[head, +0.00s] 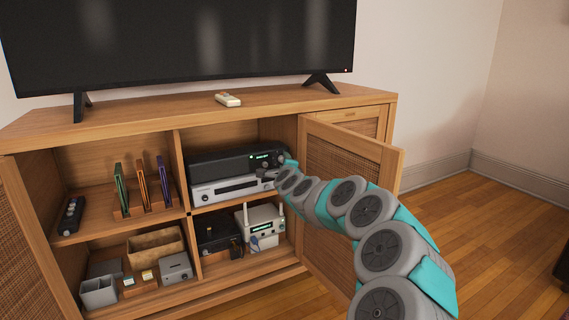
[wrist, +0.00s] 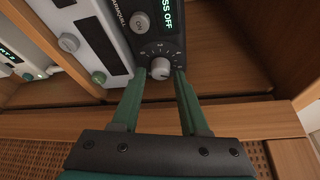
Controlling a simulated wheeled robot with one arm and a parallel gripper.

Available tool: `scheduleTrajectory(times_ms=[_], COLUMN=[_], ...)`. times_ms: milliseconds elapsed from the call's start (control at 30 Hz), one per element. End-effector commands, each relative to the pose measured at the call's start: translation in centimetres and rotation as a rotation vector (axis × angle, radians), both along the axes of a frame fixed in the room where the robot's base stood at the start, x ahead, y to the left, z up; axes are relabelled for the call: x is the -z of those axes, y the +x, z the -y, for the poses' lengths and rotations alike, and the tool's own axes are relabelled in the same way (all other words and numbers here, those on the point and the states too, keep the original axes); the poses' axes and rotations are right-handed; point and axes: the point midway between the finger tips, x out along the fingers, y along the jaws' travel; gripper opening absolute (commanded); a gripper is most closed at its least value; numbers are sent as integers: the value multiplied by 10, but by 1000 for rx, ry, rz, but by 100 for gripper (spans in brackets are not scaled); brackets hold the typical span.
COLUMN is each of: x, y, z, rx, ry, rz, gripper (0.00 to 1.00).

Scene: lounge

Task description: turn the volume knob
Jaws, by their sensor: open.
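The volume knob (wrist: 161,69) is a small silver dial with tick marks around it, on the front of a black receiver (wrist: 150,22). The receiver's green display (wrist: 167,12) shows text ending in "SS OFF". In the head view the black receiver (head: 222,161) sits on the cabinet's upper middle shelf, and my arm's end hides the knob. My gripper (wrist: 160,74) is open, its two green fingertips on either side of the knob. I cannot tell whether they touch it. My gripper (head: 272,163) also shows in the head view, at the receiver's right end.
A silver player (head: 232,187) lies below the receiver. The open cabinet door (head: 352,175) stands right beside my arm. A router (head: 262,222) sits on the shelf below.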

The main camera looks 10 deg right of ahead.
Motion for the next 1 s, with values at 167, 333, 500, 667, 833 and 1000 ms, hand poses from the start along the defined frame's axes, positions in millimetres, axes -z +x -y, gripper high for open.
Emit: scheduleTrajectory(times_ms=[167, 333, 500, 667, 833, 1000], x=[-2, -4, -6, -7, -7, -7], y=[-18, -40, -58, -68, -72, -72], z=[-2, -3, -4, -4, -5, -5], rx=[-3, -3, -1, -1, -1, -1], ry=[3, 3, 2, 1, 0, 0], rz=[-2, -2, -1, -1, -2, -2], gripper=[44, 44, 44, 44, 44, 44])
